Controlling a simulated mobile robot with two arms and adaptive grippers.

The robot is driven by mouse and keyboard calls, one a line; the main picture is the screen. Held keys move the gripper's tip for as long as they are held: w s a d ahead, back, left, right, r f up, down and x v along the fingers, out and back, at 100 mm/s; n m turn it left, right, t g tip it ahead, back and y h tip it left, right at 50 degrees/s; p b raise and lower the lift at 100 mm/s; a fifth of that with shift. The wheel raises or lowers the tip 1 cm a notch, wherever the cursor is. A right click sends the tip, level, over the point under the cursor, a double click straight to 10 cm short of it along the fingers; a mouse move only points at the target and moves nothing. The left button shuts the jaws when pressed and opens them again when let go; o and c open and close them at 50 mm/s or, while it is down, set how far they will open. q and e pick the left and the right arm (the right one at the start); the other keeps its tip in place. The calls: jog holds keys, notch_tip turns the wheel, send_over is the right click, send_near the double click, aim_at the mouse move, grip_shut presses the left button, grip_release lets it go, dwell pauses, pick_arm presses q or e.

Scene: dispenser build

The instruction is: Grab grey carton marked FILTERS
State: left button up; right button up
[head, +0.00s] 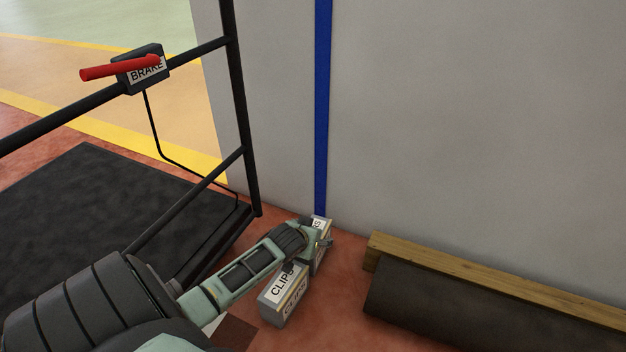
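A grey carton (320,225) stands on the red floor against the wall, below the blue stripe. Only the end of its label, an "S", shows; my gripper covers the rest, so I cannot read FILTERS on it. A second grey carton marked CLIPS (284,301) stands in front of it, nearer to me. My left gripper (318,243) reaches in from the lower left, over the CLIPS carton, and its fingers are at the far carton. Whether they are closed on it is hidden. My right gripper is not in view.
A cart with a black deck (85,205), dark rails and a red-handled BRAKE box (142,69) stands at left. A wooden beam (480,275) and a dark roll (440,305) lie along the wall at right. Some bare red floor (345,270) separates the cartons from them.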

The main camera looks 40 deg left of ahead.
pick_arm(q)
jog(key=c, duration=1.5)
jog(key=shift+w, duration=0.1)
jog(key=shift+r, duration=0.1)
